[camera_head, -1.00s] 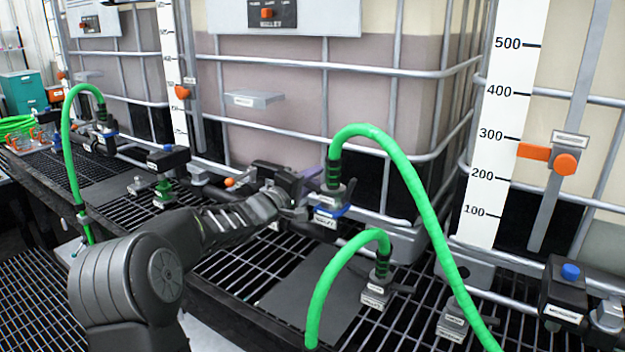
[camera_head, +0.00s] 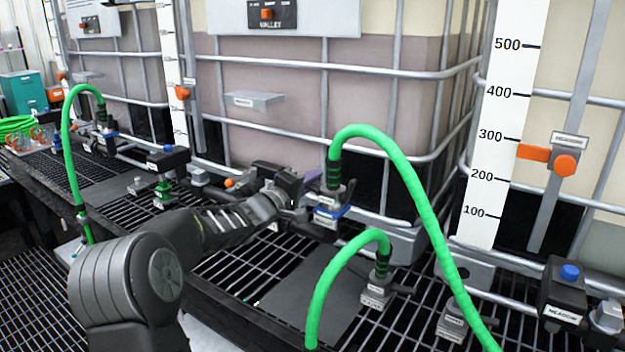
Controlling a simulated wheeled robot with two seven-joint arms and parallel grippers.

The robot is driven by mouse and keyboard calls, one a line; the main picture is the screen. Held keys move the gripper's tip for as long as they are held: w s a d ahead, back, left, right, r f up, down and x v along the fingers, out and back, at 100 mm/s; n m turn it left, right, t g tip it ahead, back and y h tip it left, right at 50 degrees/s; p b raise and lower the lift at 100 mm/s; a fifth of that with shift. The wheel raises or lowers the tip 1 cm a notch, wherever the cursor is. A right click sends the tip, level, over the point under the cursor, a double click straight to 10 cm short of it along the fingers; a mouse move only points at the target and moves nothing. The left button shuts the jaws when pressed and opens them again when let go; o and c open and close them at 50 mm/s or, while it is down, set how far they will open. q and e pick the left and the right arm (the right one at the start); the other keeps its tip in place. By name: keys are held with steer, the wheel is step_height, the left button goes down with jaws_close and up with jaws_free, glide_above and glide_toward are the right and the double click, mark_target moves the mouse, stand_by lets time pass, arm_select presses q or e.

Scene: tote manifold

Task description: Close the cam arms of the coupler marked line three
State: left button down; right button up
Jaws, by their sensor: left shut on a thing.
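A coupler (camera_head: 329,198) hangs at the lower end of a tall green hose loop and sits at a valve outlet in front of the middle tank. A blue part shows below it. My left gripper (camera_head: 308,190) is at the left side of this coupler, shut on what looks like its cam arm; the jaws and wrist hide most of that arm. The marking on the coupler is too small to read. A second coupler (camera_head: 377,290), on a shorter green hose (camera_head: 335,270), stands on the grating to the right. My right gripper is not in view.
A grey fitting (camera_head: 453,322) stands on the grating beside the tall hose (camera_head: 415,205). A valve with a blue knob (camera_head: 570,272) is at the far right. Tank cage bars (camera_head: 400,153) rise close behind the coupler. A flat grey plate (camera_head: 310,295) lies on the grating in front.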

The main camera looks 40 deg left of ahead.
arm_select(q)
steer(key=shift+r, duration=0.1)
steer(key=shift+d+r+m+p, duration=0.2)
steer(key=shift+d+r+m, duration=0.3)
steer(key=shift+m, duration=1.45)
steer(key=shift+d+r+m+p, duration=0.15)
steer(key=shift+d+r+m, duration=0.3)
steer(key=shift+m, duration=1.55)
steer(key=shift+d+r+m+p, duration=0.2)
steer(key=shift+d+r+m, duration=0.3)
steer(key=shift+m, duration=1.45)
steer(key=c, duration=1.5)
jaws_free()
